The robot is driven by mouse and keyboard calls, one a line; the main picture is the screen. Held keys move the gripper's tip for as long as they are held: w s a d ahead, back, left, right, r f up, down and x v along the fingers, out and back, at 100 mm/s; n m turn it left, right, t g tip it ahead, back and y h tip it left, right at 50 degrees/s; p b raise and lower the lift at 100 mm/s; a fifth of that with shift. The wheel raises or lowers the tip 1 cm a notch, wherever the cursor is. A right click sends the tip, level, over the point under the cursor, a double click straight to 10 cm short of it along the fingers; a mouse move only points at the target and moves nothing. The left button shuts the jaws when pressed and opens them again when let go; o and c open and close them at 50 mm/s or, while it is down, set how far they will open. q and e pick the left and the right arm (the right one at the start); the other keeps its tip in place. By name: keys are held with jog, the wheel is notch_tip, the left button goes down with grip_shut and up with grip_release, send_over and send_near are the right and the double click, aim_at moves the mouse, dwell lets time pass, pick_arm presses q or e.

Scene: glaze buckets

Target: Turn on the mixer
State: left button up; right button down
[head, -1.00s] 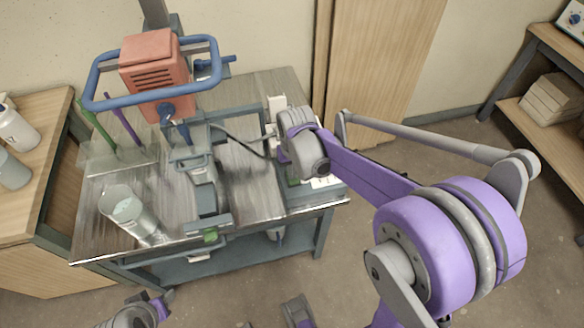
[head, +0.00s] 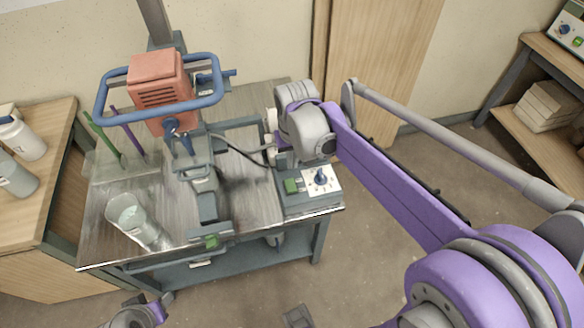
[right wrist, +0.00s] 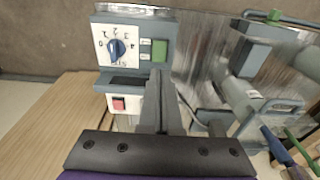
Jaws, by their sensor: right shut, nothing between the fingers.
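The mixer (head: 160,85) has an orange-red motor housing with a blue ring handle, above a steel-topped bench. Its control box (head: 308,203) sits at the bench's right front, with a green button (head: 291,186) and a blue dial (head: 320,178). The right wrist view also shows the dial (right wrist: 117,48), the green button (right wrist: 159,50) and a red switch (right wrist: 118,104) on a white plate. My right gripper (right wrist: 158,78) is shut and empty, its tips near the box, beside the red switch. Contact cannot be told. My left gripper (head: 145,312) shows partly at the bottom edge; its jaws are unclear.
A dark cable (head: 238,150) runs from the mixer toward the box. Wooden tables stand left and right; floor is open at right.

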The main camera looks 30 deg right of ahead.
aim_at(290, 180)
jog(key=shift+s+r, duration=0.15)
jog(key=shift+r, duration=0.55)
jog(key=shift+t, duration=0.4)
jog(key=w+f, duration=0.1)
jog(key=f, duration=0.3)
jog(key=w+f, duration=0.1)
jog(key=f, duration=0.4)
jog(key=w+d+f, duration=0.1)
jog(key=f, duration=0.3)
jog(key=shift+w+f, duration=0.25)
jog(key=shift+w, duration=0.15)
